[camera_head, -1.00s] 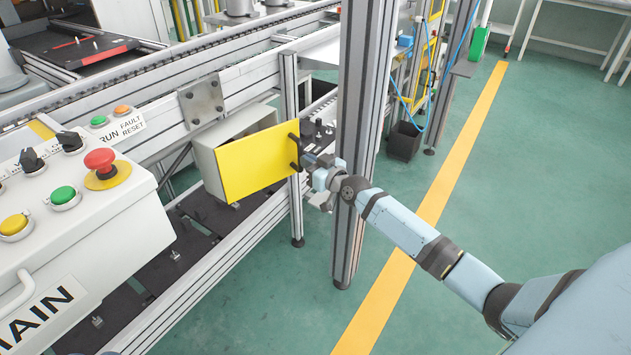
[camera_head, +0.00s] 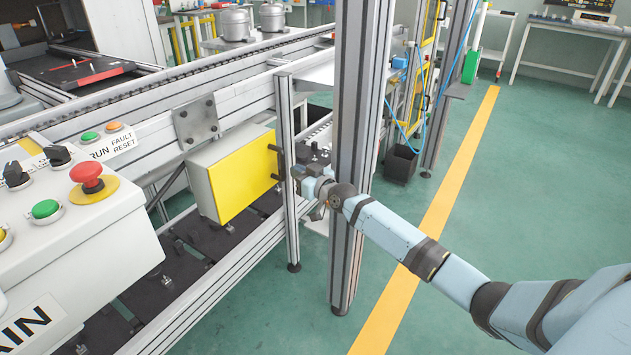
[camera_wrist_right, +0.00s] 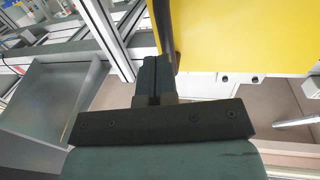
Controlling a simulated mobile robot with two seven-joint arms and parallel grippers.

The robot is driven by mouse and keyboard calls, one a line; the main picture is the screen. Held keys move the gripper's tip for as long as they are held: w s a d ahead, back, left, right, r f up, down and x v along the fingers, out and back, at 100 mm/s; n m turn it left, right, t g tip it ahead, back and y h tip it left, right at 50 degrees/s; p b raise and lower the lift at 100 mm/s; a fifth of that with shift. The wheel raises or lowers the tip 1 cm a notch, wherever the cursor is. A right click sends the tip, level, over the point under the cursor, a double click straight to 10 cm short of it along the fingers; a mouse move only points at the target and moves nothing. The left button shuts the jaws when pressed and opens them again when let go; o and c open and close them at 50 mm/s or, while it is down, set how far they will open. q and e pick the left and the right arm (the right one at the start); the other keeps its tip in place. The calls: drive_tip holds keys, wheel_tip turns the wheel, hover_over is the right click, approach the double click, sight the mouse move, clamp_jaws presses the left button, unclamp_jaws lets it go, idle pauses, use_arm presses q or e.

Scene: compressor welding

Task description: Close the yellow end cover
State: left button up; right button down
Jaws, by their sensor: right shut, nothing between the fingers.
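The yellow end cover (camera_head: 243,178) lies against the front of the grey box (camera_head: 203,185) beneath the conveyor frame. I cannot tell whether it is fully flush. Its dark handle (camera_head: 279,161) is at the right edge of the cover. My right gripper (camera_head: 295,172) is at that edge, close beside the handle. In the right wrist view the closed fingers (camera_wrist_right: 150,72) sit beside the handle (camera_wrist_right: 163,30), with the yellow cover (camera_wrist_right: 240,35) to its right. Nothing is held. I cannot tell whether the fingers touch the handle. My left gripper is out of view.
An aluminium post (camera_head: 287,190) and a thicker column (camera_head: 352,120) stand close to my right arm. The control panel (camera_head: 95,235) with buttons and a red emergency stop is at the left. Open green floor (camera_head: 530,190) lies to the right.

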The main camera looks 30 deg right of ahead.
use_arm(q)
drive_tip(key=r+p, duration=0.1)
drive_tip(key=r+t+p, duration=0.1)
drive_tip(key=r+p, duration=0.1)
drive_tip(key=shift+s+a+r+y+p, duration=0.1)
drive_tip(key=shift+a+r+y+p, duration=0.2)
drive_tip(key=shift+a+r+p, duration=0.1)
use_arm(e)
drive_tip(key=s+d, duration=0.2)
drive_tip(key=s, duration=1)
drive_tip(key=shift+s+d+r, duration=0.15)
drive_tip(key=shift+s+d, duration=0.1)
drive_tip(key=shift+d, duration=0.05)
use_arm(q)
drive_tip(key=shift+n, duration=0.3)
use_arm(e)
drive_tip(key=shift+a, duration=0.1)
